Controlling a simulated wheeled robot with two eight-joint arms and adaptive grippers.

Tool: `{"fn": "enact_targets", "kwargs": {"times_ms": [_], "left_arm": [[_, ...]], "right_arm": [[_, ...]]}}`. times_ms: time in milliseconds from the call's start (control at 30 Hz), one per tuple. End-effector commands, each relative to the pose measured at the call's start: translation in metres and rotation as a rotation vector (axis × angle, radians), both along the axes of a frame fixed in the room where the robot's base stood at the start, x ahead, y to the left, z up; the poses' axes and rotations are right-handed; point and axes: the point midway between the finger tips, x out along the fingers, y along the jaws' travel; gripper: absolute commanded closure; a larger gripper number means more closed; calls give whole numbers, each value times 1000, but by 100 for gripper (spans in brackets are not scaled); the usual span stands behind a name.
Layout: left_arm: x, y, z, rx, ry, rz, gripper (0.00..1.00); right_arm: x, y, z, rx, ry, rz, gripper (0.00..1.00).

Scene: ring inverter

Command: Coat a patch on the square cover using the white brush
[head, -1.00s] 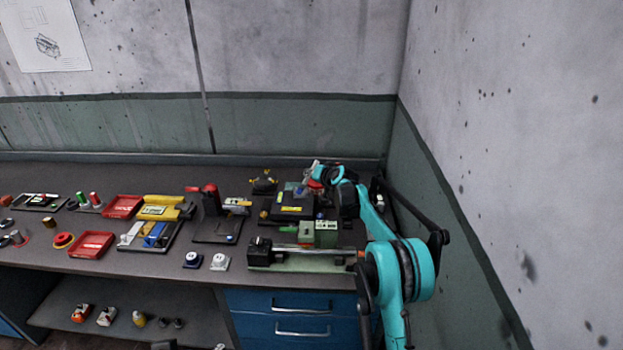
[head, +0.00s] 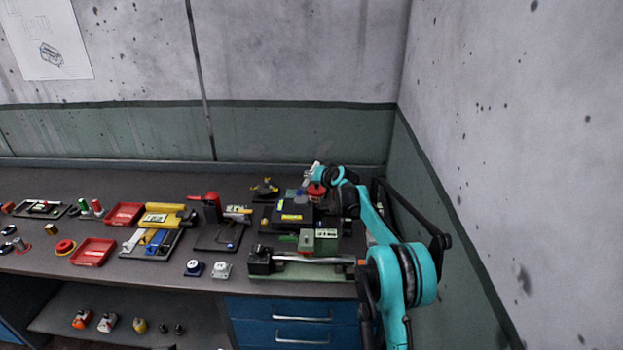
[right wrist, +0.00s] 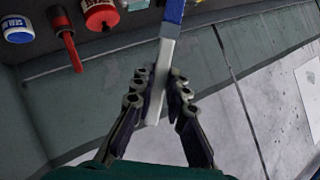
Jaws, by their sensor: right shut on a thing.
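My right gripper (right wrist: 158,92) is shut on a slim tool with a pale white handle (right wrist: 164,70) and a blue far part, seen in the right wrist view. I take it to be the white brush; its tip is out of frame at the top. I cannot tell which part is the square cover. My left gripper is not in view.
A red pot (right wrist: 101,14), a blue pot with a white label (right wrist: 18,30) and a red-handled tool (right wrist: 66,40) show in the right wrist view. A rail fixture (head: 300,267) lies at the bench front. Red trays (head: 92,252) stand left. The wall is close on the right.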

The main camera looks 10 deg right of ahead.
Motion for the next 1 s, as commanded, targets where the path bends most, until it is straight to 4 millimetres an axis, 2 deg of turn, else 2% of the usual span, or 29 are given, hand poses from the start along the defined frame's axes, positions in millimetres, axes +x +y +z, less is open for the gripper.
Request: {"fn": "enact_targets", "kwargs": {"times_ms": [467,667,800,1000], "left_arm": [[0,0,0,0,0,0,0],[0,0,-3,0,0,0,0],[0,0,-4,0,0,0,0],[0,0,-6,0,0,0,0]], "right_arm": [[1,0,0,-2,-4,-4,100],[10,-9,-3,-84,-104,-98,100],[19,-11,8,-174,-202,-162,100],[26,-1,27,-269,-304,-186,100]]}}
